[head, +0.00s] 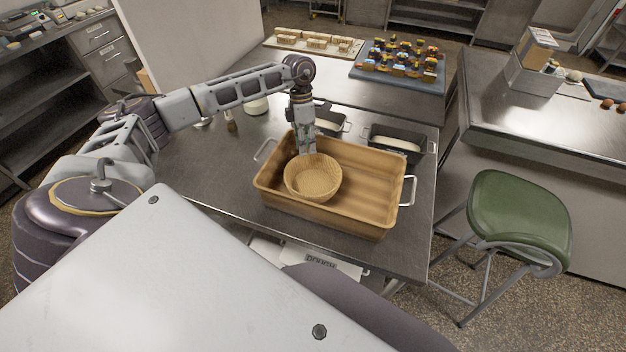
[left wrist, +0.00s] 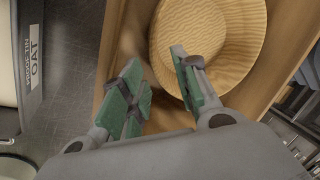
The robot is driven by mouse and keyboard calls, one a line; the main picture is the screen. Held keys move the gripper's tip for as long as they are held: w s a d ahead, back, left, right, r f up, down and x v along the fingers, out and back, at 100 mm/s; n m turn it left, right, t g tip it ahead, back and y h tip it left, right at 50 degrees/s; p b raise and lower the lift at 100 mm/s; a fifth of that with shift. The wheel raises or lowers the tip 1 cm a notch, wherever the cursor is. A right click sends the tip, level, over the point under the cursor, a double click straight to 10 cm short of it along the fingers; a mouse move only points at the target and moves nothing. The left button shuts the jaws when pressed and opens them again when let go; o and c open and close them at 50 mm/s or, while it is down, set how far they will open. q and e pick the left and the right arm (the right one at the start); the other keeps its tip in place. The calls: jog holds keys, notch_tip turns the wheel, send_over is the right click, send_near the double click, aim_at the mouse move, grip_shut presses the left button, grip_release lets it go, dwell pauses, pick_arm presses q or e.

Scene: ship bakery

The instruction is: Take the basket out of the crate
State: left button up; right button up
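A round woven basket (head: 313,178) sits inside the tan crate (head: 355,215), toward its left side. My left gripper (head: 307,150) points down over the crate at the basket's far rim. In the left wrist view the basket (left wrist: 215,30) lies just beyond the fingertips. The green-padded fingers (left wrist: 160,78) of my left gripper are spread apart, with the near part of the basket's rim close to the right finger. I cannot tell whether that finger touches the rim. The crate's wall (left wrist: 113,40) shows at left. My right gripper is not in view.
Dark loaf tins (head: 398,142) with pale dough stand behind the crate. A tray of small jars (head: 400,62) and a board of loaves (head: 312,42) are further back. A green chair (head: 520,215) stands at right. The steel table (head: 205,170) is clear left of the crate.

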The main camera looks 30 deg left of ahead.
aim_at(307, 159)
pick_arm(q)
jog(key=shift+p+x, duration=0.7)
jog(key=shift+x, duration=1.8)
jog(key=shift+c, duration=0.4)
grip_shut()
